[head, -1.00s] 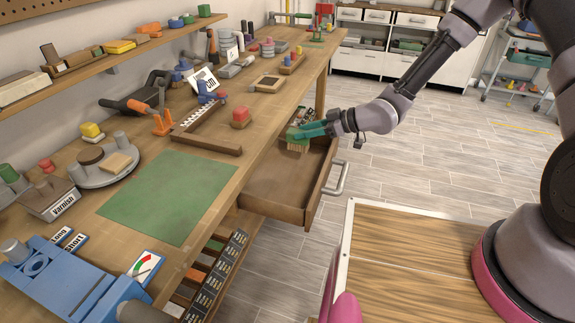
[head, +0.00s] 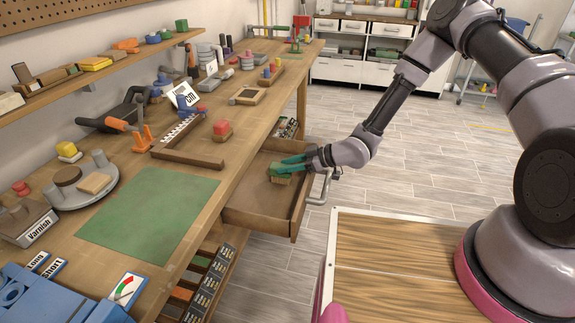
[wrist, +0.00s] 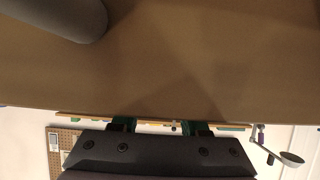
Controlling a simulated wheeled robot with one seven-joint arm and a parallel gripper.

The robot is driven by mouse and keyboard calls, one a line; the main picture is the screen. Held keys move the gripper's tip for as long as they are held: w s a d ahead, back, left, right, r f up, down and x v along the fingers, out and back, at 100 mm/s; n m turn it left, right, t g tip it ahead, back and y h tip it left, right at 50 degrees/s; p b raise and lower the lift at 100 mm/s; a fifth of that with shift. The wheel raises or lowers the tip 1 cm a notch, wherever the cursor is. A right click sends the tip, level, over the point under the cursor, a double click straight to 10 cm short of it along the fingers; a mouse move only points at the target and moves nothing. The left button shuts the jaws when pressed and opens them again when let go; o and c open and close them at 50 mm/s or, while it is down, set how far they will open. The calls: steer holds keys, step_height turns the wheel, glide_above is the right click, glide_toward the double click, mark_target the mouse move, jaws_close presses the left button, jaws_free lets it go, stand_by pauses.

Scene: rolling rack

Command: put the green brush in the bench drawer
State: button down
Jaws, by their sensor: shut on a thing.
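The green brush (head: 280,178), with a green top and tan bristles, is over the open bench drawer (head: 256,217), towards its far half. My gripper (head: 284,167) reaches in from the right with its teal fingers shut on the brush. I cannot tell whether the bristles touch the drawer floor. The drawer is pulled out from under the bench, and its near floor is bare. In the wrist view my green fingertips (wrist: 160,127) show past the dark gripper body, but the brush cannot be made out there.
The workbench (head: 225,160) runs along the left, with a green mat (head: 148,215), a wooden frame tray and several tools. A handle (head: 320,188) sticks out from the drawer front. A wood-topped surface (head: 390,265) stands at front right. Floor shows between it and the drawer.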

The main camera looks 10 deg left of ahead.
steer(key=shift+c, duration=2.1)
jaws_free()
steer(key=shift+d+r, duration=0.2)
steer(key=v, duration=1.1)
steer(key=shift+d, duration=0.3)
